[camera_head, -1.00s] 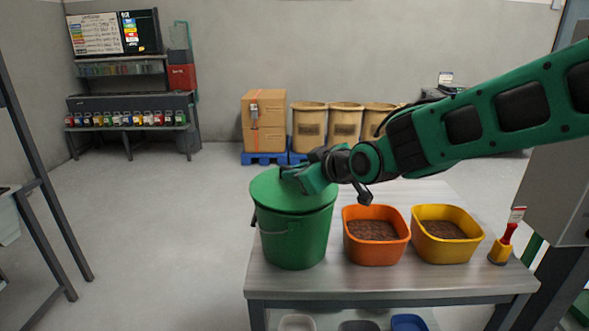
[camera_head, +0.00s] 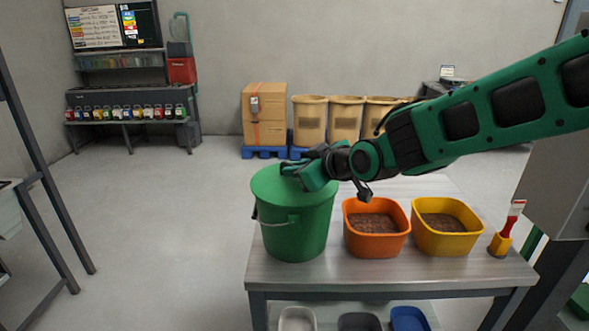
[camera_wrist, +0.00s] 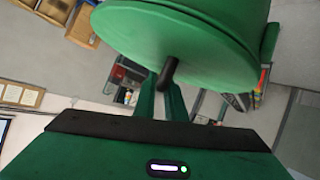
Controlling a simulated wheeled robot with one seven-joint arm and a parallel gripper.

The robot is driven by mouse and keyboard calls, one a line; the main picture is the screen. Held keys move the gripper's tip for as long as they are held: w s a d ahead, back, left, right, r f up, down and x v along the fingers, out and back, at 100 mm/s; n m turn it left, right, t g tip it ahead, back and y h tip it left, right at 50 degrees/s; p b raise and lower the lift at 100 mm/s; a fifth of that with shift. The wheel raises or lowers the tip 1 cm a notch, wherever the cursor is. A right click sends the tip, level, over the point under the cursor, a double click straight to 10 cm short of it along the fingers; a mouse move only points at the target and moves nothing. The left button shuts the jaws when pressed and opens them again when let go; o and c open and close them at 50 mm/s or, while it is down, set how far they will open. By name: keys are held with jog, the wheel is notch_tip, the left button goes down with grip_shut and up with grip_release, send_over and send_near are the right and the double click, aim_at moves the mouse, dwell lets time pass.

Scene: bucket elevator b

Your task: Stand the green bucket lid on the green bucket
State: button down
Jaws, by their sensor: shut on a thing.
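The green bucket (camera_head: 297,232) stands upright near the left end of the table. The flat round green bucket lid (camera_head: 272,184) lies over the bucket's mouth, nearly level, and covers it. I cannot tell whether its rim is fully seated. My gripper (camera_head: 292,171) comes in from the right and is shut on the lid's handle at the top. In the wrist view the lid (camera_wrist: 185,30) fills the upper middle, and the fingers (camera_wrist: 168,85) close on its dark handle.
An orange tub (camera_head: 376,244) and a yellow tub (camera_head: 445,243) of brown material stand right of the bucket on the grey table (camera_head: 400,272). A red brush in a yellow holder (camera_head: 502,243) stands near the right end. Open floor lies to the left.

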jog(key=c, duration=1.7)
grip_release()
jog(key=shift+c, duration=0.2)
notch_tip(320, 180, up, 5)
send_over(321, 197)
jog(key=shift+f, duration=0.2)
jog(key=s+d+f+m+g+h, duration=0.1)
jog(key=s+d+f+m+h, duration=0.2)
jog(key=d, duration=0.5)
jog(key=s+d+f+m+g+h, duration=0.2)
jog(key=s+d+f+m, duration=0.15)
jog(key=d, duration=0.45)
jog(key=s+d+f+m+g+h, duration=0.1)
jog(key=s+d+f+m+h, duration=0.2)
jog(key=d, duration=0.6)
jog(key=s+d+f+m+g, duration=0.2)
jog(key=s+d+m+g, duration=0.1)
jog(key=s, duration=0.6)
jog(key=s+d+f+m+g, duration=0.3)
jog(key=s+d, duration=0.3)
jog(key=s, duration=0.4)
jog(key=shift+f+m+y, duration=0.2)
jog(key=shift+m+y, duration=0.2)
jog(key=shift+m, duration=0.25)
